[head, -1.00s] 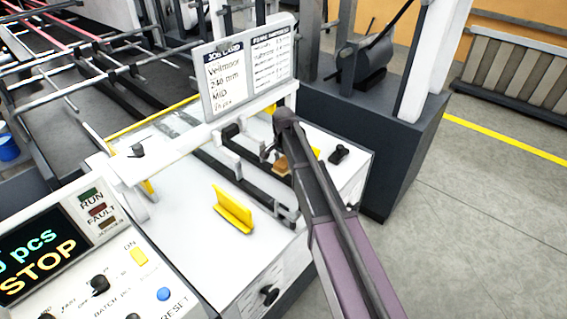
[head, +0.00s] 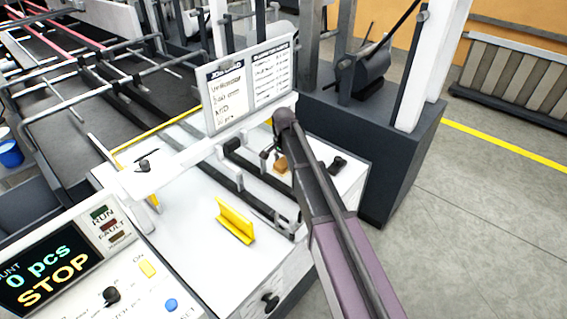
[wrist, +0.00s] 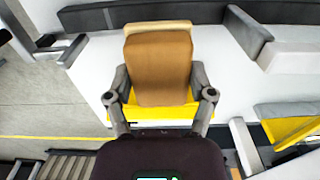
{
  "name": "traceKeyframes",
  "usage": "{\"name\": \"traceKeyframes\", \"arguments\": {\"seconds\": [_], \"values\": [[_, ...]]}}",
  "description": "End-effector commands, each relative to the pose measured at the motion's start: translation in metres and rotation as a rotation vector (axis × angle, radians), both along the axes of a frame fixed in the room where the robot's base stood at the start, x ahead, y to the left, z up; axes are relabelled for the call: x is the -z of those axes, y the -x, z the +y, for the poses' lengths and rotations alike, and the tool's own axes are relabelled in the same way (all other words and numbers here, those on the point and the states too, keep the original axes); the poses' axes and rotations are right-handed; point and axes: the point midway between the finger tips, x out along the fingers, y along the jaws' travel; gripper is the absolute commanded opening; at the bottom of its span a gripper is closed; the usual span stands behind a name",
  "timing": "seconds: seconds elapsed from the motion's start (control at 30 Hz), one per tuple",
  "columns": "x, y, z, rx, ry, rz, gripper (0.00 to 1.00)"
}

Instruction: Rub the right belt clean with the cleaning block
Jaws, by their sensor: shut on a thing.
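The cleaning block (wrist: 160,65), brown with a paler tan far layer, is held between the two fingers of my gripper (wrist: 159,82) in the wrist view. In the head view the block (head: 281,166) is small beneath my gripper (head: 273,156), which my arm partly hides. The right belt (head: 258,198) is a dark strip on the white machine bed, to the left of the block. In the wrist view the belt (wrist: 85,19) crosses the top, beyond the block. I cannot tell whether the block touches it.
A job card (head: 250,82) stands behind the belts. A yellow guide (head: 235,221) stands on the bed left of the right belt. A black knob (head: 338,163) is right of the block. The control panel (head: 95,265) reads 0 pcs STOP.

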Motion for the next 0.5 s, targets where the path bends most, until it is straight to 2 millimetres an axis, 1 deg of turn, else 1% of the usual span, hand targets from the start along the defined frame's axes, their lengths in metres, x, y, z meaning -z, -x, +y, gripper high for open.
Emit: {"name": "traceKeyframes", "arguments": {"seconds": [0.33,0.5], "values": [[-0.0006,0.0000,0.0000,0.000,0.000,0.000,0.32],[-0.0079,0.0000,0.0000,0.000,0.000,0.000,0.32]]}}
